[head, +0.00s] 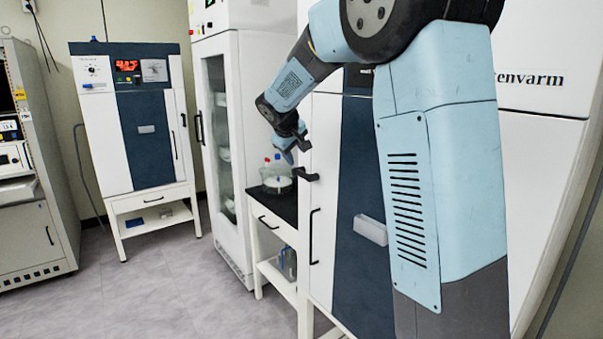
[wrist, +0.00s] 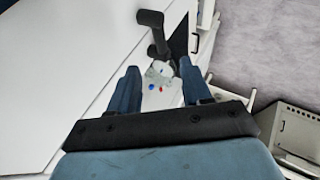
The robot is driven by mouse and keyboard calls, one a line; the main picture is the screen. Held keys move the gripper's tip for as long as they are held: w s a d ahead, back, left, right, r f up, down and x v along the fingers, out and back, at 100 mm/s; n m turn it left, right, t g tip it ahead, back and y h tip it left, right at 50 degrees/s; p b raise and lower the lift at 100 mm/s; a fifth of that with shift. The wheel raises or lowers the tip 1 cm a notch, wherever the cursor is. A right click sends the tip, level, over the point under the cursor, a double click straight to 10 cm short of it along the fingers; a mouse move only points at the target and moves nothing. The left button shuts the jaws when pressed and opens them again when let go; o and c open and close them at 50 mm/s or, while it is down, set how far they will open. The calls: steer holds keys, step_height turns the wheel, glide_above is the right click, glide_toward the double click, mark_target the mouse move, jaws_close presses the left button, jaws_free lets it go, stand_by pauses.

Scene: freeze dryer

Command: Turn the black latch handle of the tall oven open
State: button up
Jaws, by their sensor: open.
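The tall oven (head: 324,145) stands right of centre in the head view, white with a dark blue panel, partly hidden by my arm. Its black latch handle (head: 305,175) sticks out from the left side of its front. My gripper (head: 291,153) is just above and left of the handle in the head view. In the wrist view the handle (wrist: 153,32) is a black bent lever at the top, ahead of my open gripper (wrist: 158,68). The handle's lower end lines up roughly with the gap between the fingers. The gripper holds nothing; contact with the handle cannot be told.
Bottles with blue and red caps (head: 277,170) stand on a black-topped bench (head: 271,208) beside the oven. A tall white glass-door cabinet (head: 229,140) stands left of it. Another oven (head: 105,130) and an equipment rack (head: 30,190) are farther left. The grey floor (head: 150,290) is clear.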

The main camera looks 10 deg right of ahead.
mark_target(302, 174)
steer(key=x, duration=1.1)
steer(key=shift+f, duration=0.1)
jaws_close()
stand_by(0.4)
